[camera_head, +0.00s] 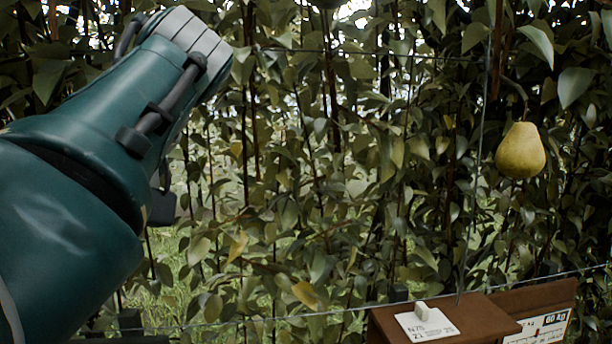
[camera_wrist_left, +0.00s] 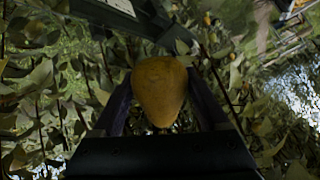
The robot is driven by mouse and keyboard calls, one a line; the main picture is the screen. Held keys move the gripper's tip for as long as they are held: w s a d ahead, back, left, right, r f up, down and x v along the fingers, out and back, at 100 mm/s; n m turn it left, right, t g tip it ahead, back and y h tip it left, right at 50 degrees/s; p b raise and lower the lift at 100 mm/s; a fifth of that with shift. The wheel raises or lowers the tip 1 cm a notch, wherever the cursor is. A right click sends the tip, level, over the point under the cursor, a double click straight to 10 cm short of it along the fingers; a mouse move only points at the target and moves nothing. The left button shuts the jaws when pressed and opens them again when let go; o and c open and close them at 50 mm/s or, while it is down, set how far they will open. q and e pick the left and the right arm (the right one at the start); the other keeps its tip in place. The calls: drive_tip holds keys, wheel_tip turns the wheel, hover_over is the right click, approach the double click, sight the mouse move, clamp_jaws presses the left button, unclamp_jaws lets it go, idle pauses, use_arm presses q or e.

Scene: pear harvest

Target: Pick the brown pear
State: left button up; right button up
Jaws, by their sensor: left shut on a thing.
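A brown-yellow pear (camera_wrist_left: 158,92) sits between the two dark fingers of my left gripper (camera_wrist_left: 160,105) in the left wrist view. The gripper is shut on it, with one finger along each side. In the head view my left arm reaches up from the left to the foliage. Its fingers and the held pear cannot be made out there. Whether the pear is still joined to a stem cannot be told. My right gripper is in neither view.
A yellow-green pear (camera_head: 520,151) hangs at the right in the head view. Dense leaves and thin wires (camera_head: 484,150) fill the background. A brown wooden box (camera_head: 480,318) with a white label (camera_head: 426,325) and a scale marked 60 KG (camera_head: 540,328) stands at the lower right.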

use_arm(q)
drive_tip(key=shift+d+r+p, duration=0.25)
drive_tip(key=shift+p, duration=0.15)
drive_tip(key=shift+s+f, duration=0.1)
drive_tip(key=shift+s+d+r+g+h+p, duration=0.15)
drive_tip(key=shift+r+g+h+p, duration=0.25)
drive_tip(key=shift+p, duration=0.3)
drive_tip(key=shift+s+d+m+g, duration=0.1)
drive_tip(key=shift+s+m+g, duration=0.1)
drive_tip(key=shift+m+g, duration=0.15)
drive_tip(key=shift+s+r+m+g+h, duration=0.25)
drive_tip(key=shift+s+g+h, duration=0.1)
drive_tip(key=shift+g+h, duration=0.25)
drive_tip(key=shift+s, duration=0.1)
